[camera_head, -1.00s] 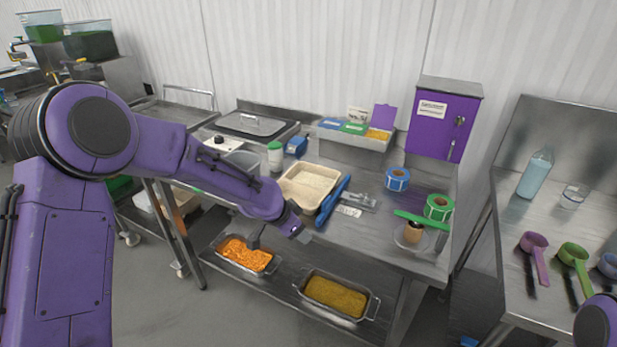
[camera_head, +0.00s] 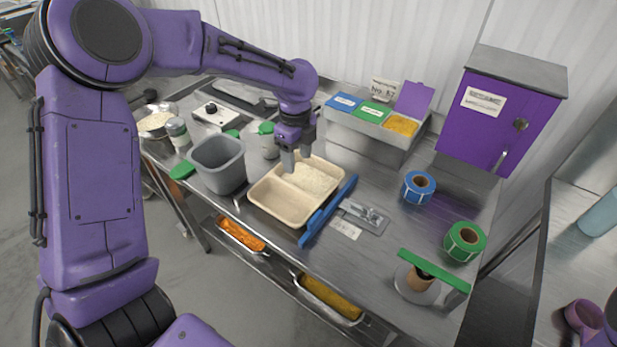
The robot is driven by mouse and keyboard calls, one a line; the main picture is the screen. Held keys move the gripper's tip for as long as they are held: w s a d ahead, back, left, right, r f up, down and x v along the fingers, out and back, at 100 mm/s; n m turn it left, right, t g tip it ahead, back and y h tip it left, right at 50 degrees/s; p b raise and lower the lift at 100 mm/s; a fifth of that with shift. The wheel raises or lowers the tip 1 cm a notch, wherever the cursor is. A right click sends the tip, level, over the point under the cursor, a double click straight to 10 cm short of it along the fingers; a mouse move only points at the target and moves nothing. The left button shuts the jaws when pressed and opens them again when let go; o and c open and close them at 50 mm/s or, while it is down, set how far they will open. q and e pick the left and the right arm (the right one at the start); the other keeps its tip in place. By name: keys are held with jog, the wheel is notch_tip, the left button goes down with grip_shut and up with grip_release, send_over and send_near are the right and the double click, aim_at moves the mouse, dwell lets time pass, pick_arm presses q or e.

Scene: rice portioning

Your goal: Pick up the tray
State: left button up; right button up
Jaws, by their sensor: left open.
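The beige tray (camera_head: 279,204) lies on the steel table in the middle of the view. My right gripper is out of view; only a purple part of my right arm shows at the lower right edge.
A grey tub (camera_head: 217,165) stands close to the tray's left, with white jars behind. A blue bar (camera_head: 327,212) lies along its right side, beside a metal scraper (camera_head: 364,216). Blue (camera_head: 418,188) and green (camera_head: 464,241) tape rolls stand farther right. Food pans sit on the shelf below.

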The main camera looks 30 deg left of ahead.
aim_at(293, 187)
pick_arm(q)
jog(key=s+f+p, duration=0.1)
jog(key=s+f, duration=0.2)
jog(key=shift+s+f, duration=0.3)
jog(key=shift+f, duration=0.1)
jog(key=f, duration=0.1)
jog(key=w+f+p, duration=0.1)
jog(key=f, duration=0.3)
jog(key=shift+w+d+f, duration=0.1)
jog(key=shift+w+f, duration=0.1)
jog(key=shift+w, duration=0.05)
jog(key=shift+s+r, duration=0.25)
jog(key=shift+s, duration=0.15)
jog(key=shift+c, duration=0.7)
jog(key=c, duration=0.5)
grip_shut()
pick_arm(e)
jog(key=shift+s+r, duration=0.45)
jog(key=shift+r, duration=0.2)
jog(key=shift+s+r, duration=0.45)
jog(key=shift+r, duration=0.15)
